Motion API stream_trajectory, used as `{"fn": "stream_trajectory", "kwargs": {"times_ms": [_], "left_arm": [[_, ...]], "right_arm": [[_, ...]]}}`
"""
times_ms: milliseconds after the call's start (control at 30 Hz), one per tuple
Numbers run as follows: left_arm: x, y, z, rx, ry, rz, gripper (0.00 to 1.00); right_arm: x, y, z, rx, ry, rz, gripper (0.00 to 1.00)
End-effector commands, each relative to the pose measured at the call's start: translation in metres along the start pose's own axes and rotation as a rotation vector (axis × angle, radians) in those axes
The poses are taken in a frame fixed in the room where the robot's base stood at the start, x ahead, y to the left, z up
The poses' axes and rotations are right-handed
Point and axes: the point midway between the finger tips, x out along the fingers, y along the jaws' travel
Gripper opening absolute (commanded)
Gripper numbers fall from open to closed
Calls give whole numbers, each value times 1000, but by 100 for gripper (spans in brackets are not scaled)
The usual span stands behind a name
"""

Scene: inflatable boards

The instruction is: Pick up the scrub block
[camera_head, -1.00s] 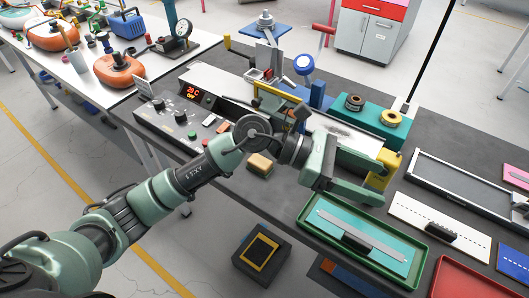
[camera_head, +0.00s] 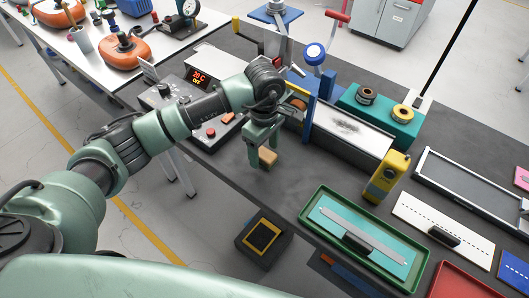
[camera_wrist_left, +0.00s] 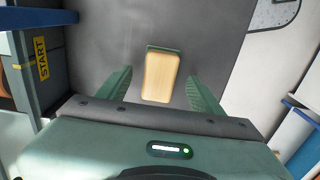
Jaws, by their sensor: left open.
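The scrub block (camera_head: 268,157) is a small tan block on the dark bench top, partly hidden by my left gripper in the head view. In the left wrist view the block (camera_wrist_left: 160,77) shows whole, with a thin green strip along its far edge. My left gripper (camera_head: 265,152) points down over it with its fingers open. In the wrist view the block lies between the two fingers (camera_wrist_left: 157,88), with gaps on both sides, and reaches past the fingertips. I cannot tell the exact height of the fingertips above the bench. My right gripper is out of view.
A control panel (camera_head: 165,98) with knobs and a press machine with a blue frame stand behind my arm. To the right are a yellow device (camera_head: 388,177), a green-rimmed tray (camera_head: 312,205) and a teal holder with rolls (camera_head: 405,131). Bare bench surrounds the block's front and right.

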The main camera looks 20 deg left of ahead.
Motion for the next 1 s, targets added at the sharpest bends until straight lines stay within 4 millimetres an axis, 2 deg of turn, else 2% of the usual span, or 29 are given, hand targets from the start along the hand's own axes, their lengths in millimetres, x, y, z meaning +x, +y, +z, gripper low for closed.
{"fn": "stream_trajectory", "kwargs": {"times_ms": [133, 367, 467, 600, 633, 1000], "left_arm": [[13, 0, 1, 0, -1, 1, 66], [15, 1, 1, 1, -2, 2, 66], [15, 1, 1, 1, -2, 2, 41], [15, 1, 1, 1, -2, 2, 2], [15, 1, 1, 1, -2, 3, 0], [7, 2, 0, 1, -1, 5, 0]], "right_arm": [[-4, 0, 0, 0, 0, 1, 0], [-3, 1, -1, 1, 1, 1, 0], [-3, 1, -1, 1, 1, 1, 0], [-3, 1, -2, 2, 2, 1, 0], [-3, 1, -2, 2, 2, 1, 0], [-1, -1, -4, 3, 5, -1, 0]]}}
